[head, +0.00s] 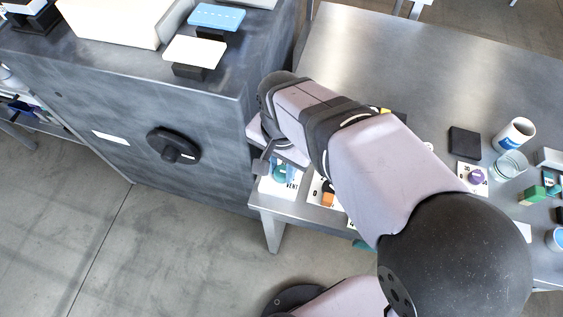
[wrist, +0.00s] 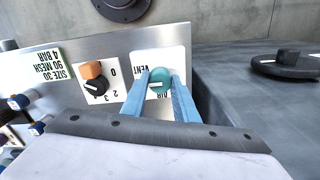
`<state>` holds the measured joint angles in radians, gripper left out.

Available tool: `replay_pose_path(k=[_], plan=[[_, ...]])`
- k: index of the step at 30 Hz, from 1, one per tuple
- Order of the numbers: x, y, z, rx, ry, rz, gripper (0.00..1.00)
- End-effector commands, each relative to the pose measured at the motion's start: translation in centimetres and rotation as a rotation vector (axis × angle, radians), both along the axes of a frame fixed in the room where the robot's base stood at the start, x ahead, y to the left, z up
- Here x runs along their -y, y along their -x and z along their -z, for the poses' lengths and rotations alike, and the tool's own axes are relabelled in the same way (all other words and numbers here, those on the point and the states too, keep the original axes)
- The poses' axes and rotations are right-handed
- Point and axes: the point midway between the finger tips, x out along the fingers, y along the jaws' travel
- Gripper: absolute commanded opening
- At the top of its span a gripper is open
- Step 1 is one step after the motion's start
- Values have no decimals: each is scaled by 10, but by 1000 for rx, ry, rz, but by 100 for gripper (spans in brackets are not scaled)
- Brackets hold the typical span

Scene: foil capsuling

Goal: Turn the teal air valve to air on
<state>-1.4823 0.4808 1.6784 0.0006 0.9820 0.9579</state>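The teal air valve (wrist: 160,80) is a round knob on a white plate on the table's front panel, between my two blue fingers in the wrist view. Its pale mark lies roughly sideways, on the side toward the word VENT; the word AIR shows below the knob, partly hidden. The valve also shows in the head view (head: 279,173), partly hidden by my gripper. My gripper (wrist: 159,88) has one finger on each side of the knob, very close to it. I cannot tell whether the fingers press on it.
An orange and black numbered dial (wrist: 95,82) is beside the valve's plate. A green label (wrist: 50,66) is farther left. The dark grey cabinet (head: 190,110), with a black handwheel (head: 172,146), stands close on the valve's other side. Cups and small blocks sit at the table's right.

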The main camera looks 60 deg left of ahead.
Motion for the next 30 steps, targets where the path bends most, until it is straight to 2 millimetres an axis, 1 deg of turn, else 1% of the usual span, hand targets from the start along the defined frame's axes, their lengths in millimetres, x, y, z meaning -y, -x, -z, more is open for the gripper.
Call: replay_pose_path(k=[1,2,9,14,20,30], plan=[[0,0,0,1,1,0,8],[0,0,0,1,1,0,5],[0,0,-1,1,1,-10,5],[0,0,-1,1,1,-51,5],[0,0,-2,1,1,-163,5],[0,-1,-3,2,0,-464,5]])
